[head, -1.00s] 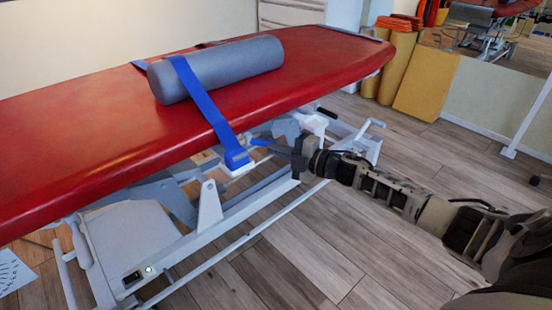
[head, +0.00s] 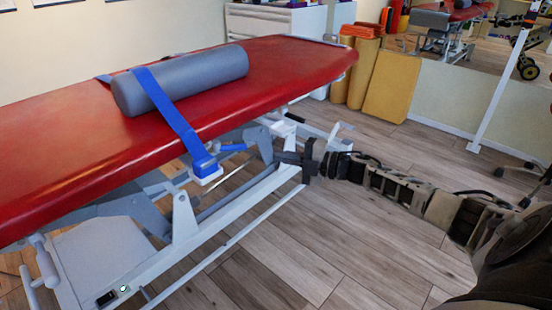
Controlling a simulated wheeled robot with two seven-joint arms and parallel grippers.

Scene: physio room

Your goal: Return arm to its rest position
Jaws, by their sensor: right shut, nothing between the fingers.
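My right arm comes in from the lower right in the head view. Its gripper (head: 281,158) is shut and empty, beside the frame of the treatment table and below the red top. A blue strap (head: 172,112) runs over a grey bolster (head: 182,80) on the red treatment table (head: 285,72). The strap hangs over the table's near edge and ends at a blue and white piece (head: 205,168). The gripper is apart from the strap, to its right. My left gripper is not in view.
The table's white frame (head: 240,213) and low bars lie close to my gripper. Wooden floor (head: 330,240) is clear in front. Yellow rolls and blocks (head: 390,85) stand at the back wall. A white post (head: 500,90) stands at the right.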

